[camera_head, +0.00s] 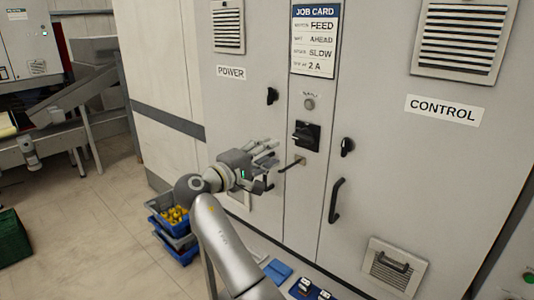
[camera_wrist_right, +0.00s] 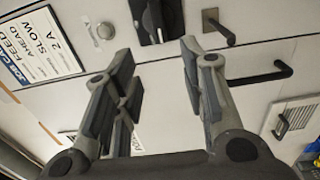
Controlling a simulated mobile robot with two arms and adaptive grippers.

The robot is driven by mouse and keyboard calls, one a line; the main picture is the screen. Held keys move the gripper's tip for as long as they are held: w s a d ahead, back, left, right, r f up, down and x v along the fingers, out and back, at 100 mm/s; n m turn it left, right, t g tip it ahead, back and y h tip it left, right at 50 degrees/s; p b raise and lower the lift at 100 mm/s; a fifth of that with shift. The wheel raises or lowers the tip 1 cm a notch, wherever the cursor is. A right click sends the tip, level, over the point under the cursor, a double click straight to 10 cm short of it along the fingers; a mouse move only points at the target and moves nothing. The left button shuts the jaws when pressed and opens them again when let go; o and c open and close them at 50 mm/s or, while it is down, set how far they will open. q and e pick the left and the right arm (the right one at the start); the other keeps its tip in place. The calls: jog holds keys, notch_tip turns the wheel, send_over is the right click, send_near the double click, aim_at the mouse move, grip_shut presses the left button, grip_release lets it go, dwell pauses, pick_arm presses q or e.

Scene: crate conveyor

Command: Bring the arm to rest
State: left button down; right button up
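My right arm reaches up from the bottom of the head view. Its gripper (camera_head: 270,158) is in front of the grey cabinet (camera_head: 235,110), left of the black rotary switch (camera_head: 306,135) and the small lever handle (camera_head: 292,163). In the right wrist view the gripper (camera_wrist_right: 160,65) has its fingers spread wide, with nothing between them. The rotary switch (camera_wrist_right: 160,18) and lever handle (camera_wrist_right: 217,28) show beyond the fingertips, upper middle and right. I cannot tell the exact gap to the cabinet, but no grip on it shows. My left gripper is not in view.
A job card (camera_head: 315,38) hangs above the switch. A black door handle (camera_head: 336,201) sticks out at right. Stacked crates (camera_head: 158,223) with yellow items stand on the floor left of my arm; a green crate (camera_head: 12,240) is farther left. A conveyor (camera_head: 75,92) is behind. Floor between is clear.

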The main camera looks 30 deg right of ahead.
dwell(0.3)
jog(key=w+a+f+n+t+y+b, duration=0.1)
jog(key=w+f+n+y, duration=0.1)
jog(key=f, duration=0.8)
jog(key=w+a+f+n+t+y, duration=0.1)
jog(key=f+n+y, duration=0.1)
jog(key=f, duration=0.7)
jog(key=s+a+f+n+y+b, duration=0.1)
jog(key=s+f+y, duration=0.15)
jog(key=f, duration=1.05)
jog(key=s+a+f+n+y, duration=0.1)
jog(key=s+f+y, duration=0.15)
jog(key=f, duration=0.95)
jog(key=s+a+f+m+g+y+b, duration=0.1)
jog(key=s+a+f+m+g+y, duration=0.15)
jog(key=s+f, duration=1.3)
jog(key=s+a+f+m+g+y+b, duration=0.1)
jog(key=s+a+f+g+y, duration=0.15)
jog(key=s+f, duration=1.3)
jog(key=s+d+f+m+g+y, duration=0.1)
jog(key=s+f, duration=0.3)
jog(key=s, duration=0.8)
jog(key=s+f+m+g+y, duration=0.1)
jog(key=s+f+m+g, duration=0.1)
jog(key=s, duration=1.1)
notch_tip(320, 180, down, 2)
jog(key=shift+d+f+m+y+b, duration=0.1)
jog(key=shift+d+m+y+b, duration=0.25)
jog(key=shift+m, duration=0.5)
jog(key=shift+s+d, duration=0.1)
